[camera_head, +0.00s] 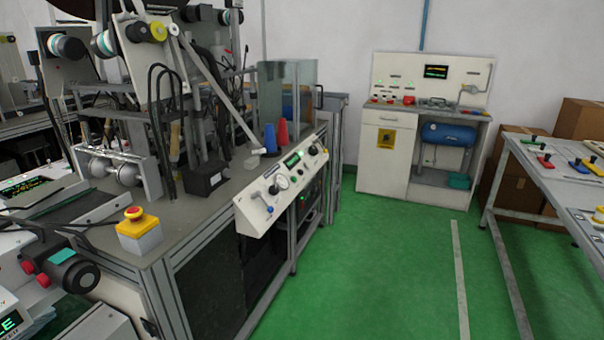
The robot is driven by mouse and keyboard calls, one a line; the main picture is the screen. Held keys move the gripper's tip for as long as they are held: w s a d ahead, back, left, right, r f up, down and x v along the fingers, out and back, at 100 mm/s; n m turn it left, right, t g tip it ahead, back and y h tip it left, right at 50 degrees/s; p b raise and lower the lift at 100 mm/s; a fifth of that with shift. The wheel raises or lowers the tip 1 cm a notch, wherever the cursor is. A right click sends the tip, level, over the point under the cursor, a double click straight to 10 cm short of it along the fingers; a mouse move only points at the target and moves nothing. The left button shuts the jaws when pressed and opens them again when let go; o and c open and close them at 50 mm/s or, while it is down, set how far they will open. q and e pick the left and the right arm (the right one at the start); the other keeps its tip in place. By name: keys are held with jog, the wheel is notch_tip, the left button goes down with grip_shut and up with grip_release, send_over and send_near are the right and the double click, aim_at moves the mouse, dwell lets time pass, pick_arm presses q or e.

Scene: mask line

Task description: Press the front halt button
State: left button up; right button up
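A red mushroom-shaped halt button (134,213) sits on a yellow-topped box with a pale grey lower part (140,238). The box stands at the near corner of the machine's grey table (190,222), at the left of the head view. The red cap faces up and nothing covers it. Neither of my grippers is in view, so their distance from the button does not show.
A white slanted control panel (262,206) with gauges and knobs juts from the table's right side. A dark motor-like part (68,270) is near the lower left. Green floor (385,265) is clear between the machine and the right-hand table (545,180). A white cabinet (385,155) stands behind.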

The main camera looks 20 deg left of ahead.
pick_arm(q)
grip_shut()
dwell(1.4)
